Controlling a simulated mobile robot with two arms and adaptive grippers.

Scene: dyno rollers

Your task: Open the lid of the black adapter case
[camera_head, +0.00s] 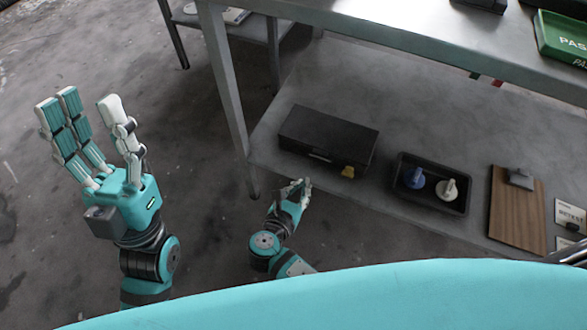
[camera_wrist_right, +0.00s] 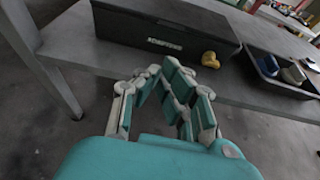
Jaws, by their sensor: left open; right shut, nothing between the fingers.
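The black adapter case (camera_head: 328,137) sits on the lower shelf (camera_head: 330,88) of the metal bench, with its lid down. In the right wrist view the case (camera_wrist_right: 165,24) shows white lettering on its front, partly legible. A yellow piece (camera_head: 348,172) is at the case's front right corner; it also shows in the right wrist view (camera_wrist_right: 210,60). My right gripper (camera_head: 299,187) is in front of the case, below its front edge, apart from it. In the right wrist view its fingers (camera_wrist_right: 165,75) are shut and empty. My left gripper (camera_head: 85,107) is open and raised at the left, far from the case.
A black tray (camera_head: 430,205) with a blue-topped item (camera_head: 414,178) and a white-topped item (camera_head: 447,189) stands right of the case. A clipboard (camera_head: 517,212) lies further right. The upper bench top (camera_head: 400,45) overhangs the shelf. A bench leg (camera_head: 228,95) stands left of the case.

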